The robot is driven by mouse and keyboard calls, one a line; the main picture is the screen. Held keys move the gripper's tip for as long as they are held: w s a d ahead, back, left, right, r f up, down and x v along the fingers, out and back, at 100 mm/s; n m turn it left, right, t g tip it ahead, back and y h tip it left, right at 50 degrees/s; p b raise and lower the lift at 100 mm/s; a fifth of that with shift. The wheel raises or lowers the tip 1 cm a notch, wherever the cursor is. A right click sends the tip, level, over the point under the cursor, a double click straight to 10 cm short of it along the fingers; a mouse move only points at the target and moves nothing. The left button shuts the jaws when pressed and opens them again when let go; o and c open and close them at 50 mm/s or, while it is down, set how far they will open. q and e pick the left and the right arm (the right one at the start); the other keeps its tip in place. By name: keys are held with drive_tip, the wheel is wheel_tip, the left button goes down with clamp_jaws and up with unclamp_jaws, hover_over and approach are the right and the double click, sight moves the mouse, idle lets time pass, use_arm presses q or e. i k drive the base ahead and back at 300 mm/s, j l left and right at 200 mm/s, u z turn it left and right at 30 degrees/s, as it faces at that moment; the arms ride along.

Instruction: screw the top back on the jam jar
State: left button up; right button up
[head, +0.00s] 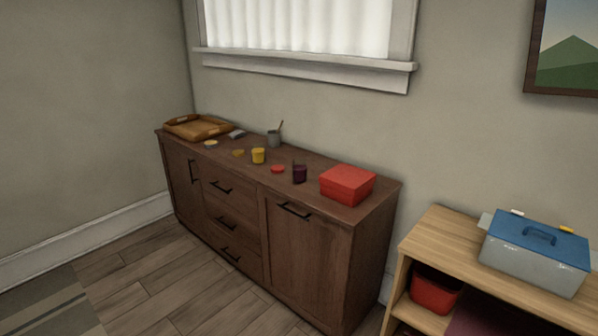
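A small dark purple jar (300,174), which looks like the jam jar, stands upright on the wooden sideboard (308,237). It seems to have no lid on it, though its mouth is too small to see clearly. A flat red disc (277,169), like a jar lid, lies just left of it, apart from it. A yellow jar (258,156) stands further left, with a flat dark yellow disc (238,153) beside it. Neither of my grippers is in view.
A red box (347,184) stands right of the dark jar. A grey cup with a utensil (274,139), a pale round item (211,144) and a wooden tray (186,130) are further left. A lower shelf unit (436,234) holds a blue-lidded box (536,262). Floor in front is clear.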

sight(300, 168)
drive_tip(key=i+j+z, duration=0.1)
drive_tip(key=i+z, duration=0.15)
drive_tip(key=z, duration=0.2)
drive_tip(key=i+j+z, duration=0.15)
drive_tip(key=z, duration=0.35)
drive_tip(key=i+j+z, duration=0.1)
drive_tip(key=i+j, duration=0.6)
drive_tip(key=j, duration=0.15)
drive_tip(key=i+j+z, duration=0.15)
drive_tip(key=i+j, duration=0.5)
drive_tip(key=j, duration=0.25)
drive_tip(key=i+j+z, duration=0.15)
drive_tip(key=i+j, duration=0.2)
drive_tip(key=j, duration=0.15)
